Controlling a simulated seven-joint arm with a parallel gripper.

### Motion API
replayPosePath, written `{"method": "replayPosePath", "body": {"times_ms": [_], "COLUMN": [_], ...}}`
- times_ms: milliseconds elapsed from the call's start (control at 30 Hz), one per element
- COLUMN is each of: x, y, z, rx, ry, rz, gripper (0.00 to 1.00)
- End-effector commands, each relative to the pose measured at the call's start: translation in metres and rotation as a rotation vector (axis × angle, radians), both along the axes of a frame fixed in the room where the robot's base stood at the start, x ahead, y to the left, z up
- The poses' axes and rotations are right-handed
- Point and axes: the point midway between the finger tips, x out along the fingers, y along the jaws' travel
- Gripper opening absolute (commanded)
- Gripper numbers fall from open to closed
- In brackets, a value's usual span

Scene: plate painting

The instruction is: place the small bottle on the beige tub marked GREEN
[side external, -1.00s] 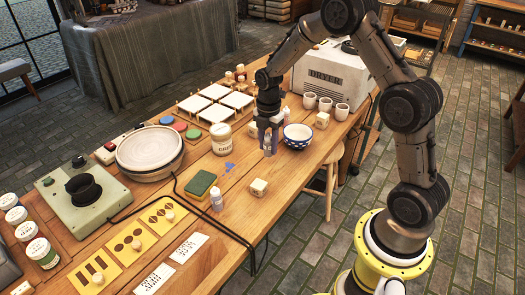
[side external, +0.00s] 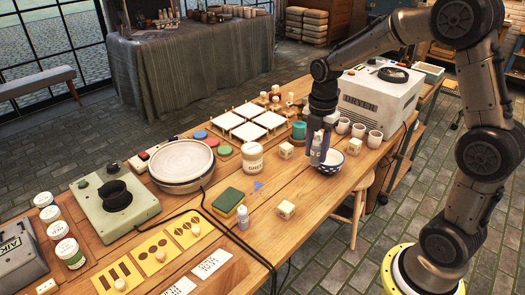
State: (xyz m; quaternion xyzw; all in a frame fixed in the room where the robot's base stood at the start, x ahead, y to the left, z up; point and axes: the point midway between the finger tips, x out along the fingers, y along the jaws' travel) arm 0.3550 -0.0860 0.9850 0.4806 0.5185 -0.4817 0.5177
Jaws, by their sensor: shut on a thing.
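The beige tub marked GREEN (side external: 252,158) stands upright with its pale lid on, near the middle of the table. My gripper (side external: 318,152) is to the right of the tub, pointing down. It is shut on a small pale bottle (side external: 317,158), which is partly hidden by the fingers. The bottle is held upright, just in front and to the left of the bowl, apart from the tub. I cannot tell how high it is above the table. A second small bottle (side external: 242,217) stands in front of the tub.
A blue-and-white bowl (side external: 332,164) is close beside my gripper. A green-and-yellow sponge (side external: 228,201) and another block (side external: 285,210) lie in front. White tiles (side external: 247,130) are behind the tub.

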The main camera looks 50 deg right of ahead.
Motion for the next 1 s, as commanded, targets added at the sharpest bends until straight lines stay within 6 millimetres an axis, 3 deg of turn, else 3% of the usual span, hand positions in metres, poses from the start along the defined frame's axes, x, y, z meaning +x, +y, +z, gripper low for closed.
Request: {"method": "replayPosePath", "body": {"times_ms": [33, 200, 367, 567, 1000], "x": [0.017, 0.059, 0.082, 0.102, 0.182], "y": [0.000, 0.003, 0.007, 0.009, -0.005], "z": [0.012, 0.043, 0.054, 0.043, 0.002], "rx": [-0.002, -0.001, 0.000, 0.001, 0.001], "ry": [-0.006, -0.003, -0.001, 0.001, 0.000], "rz": [0.014, 0.054, 0.074, 0.085, 0.084], "gripper": [0.00, 0.00, 0.00, 0.00, 0.00]}}
